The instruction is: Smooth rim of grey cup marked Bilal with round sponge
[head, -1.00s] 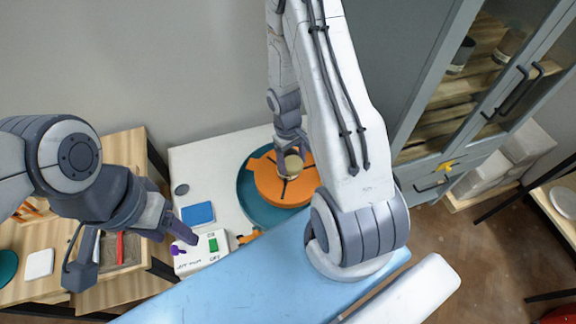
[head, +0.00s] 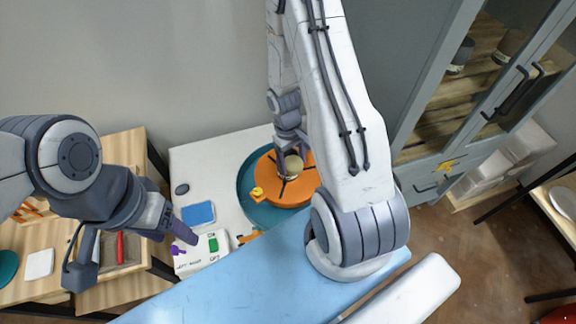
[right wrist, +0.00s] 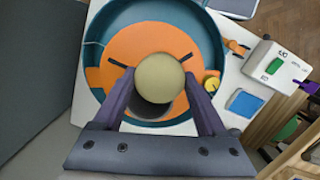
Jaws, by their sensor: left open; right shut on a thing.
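A pale beige round sponge (right wrist: 160,78) is between the fingers of my right gripper (right wrist: 163,100), which is shut on it. It also shows in the head view (head: 293,166), over the orange wheel disc (head: 270,182). A dark grey rounded shape (right wrist: 151,109) shows just below the sponge in the right wrist view. I cannot tell whether it is the grey cup or a shadow; no name is readable. Contact with a rim is hidden. My left gripper (head: 190,238) is open and empty, close to the white switch box (head: 213,247).
The disc sits in a teal basin (head: 247,207) on a white table. A blue pad (head: 199,212) lies nearby. A yellow knob (head: 257,191) sits at the disc's edge. A grey cabinet stands right.

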